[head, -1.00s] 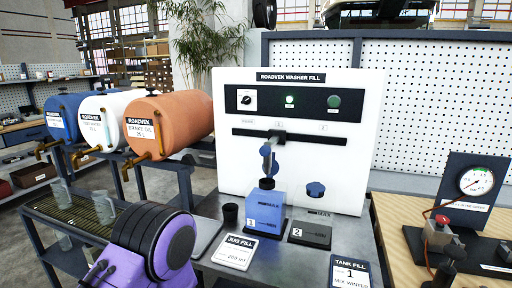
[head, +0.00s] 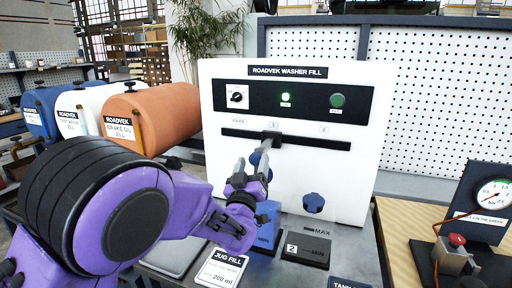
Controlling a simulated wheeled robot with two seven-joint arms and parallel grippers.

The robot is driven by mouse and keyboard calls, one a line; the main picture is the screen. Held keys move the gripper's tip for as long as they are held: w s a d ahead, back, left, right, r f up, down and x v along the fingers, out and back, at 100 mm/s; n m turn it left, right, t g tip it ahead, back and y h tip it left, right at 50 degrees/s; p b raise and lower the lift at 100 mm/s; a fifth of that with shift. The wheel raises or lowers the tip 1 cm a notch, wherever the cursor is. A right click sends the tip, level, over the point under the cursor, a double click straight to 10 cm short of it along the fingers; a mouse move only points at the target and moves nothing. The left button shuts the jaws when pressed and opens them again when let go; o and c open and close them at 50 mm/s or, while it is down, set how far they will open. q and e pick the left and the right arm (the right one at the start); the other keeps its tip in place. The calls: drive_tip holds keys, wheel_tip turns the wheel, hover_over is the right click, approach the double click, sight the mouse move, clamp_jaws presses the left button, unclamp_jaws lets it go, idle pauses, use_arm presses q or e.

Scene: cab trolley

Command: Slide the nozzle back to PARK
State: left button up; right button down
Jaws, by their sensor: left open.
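The nozzle's dark slider block (head: 271,136) sits in the slot under mark 1. The nozzle's blue body (head: 257,157) hangs below it, partly hidden by my left gripper. My left gripper (head: 252,163) is open, its grey fingers pointing up at either side of the nozzle; contact cannot be told. A blue jug (head: 268,228) stands below, partly covered by my gripper. My right gripper is out of view.
A black pad marked 2 (head: 306,250) and a JUG FILL card (head: 221,270) lie on the metal bench. An orange brake oil drum (head: 165,115) stands left. A pressure gauge (head: 493,195) stands right.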

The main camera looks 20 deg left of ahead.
sight(256, 154)
use_arm(q)
drive_tip(key=x, duration=0.3)
drive_tip(key=f+p+x, duration=0.1)
drive_tip(key=x, duration=0.1)
drive_tip(key=shift+w, duration=0.35)
drive_tip(key=shift+s+r, duration=0.15)
drive_tip(key=shift+s, duration=0.1)
drive_tip(key=shift+w, duration=0.1)
clamp_jaws()
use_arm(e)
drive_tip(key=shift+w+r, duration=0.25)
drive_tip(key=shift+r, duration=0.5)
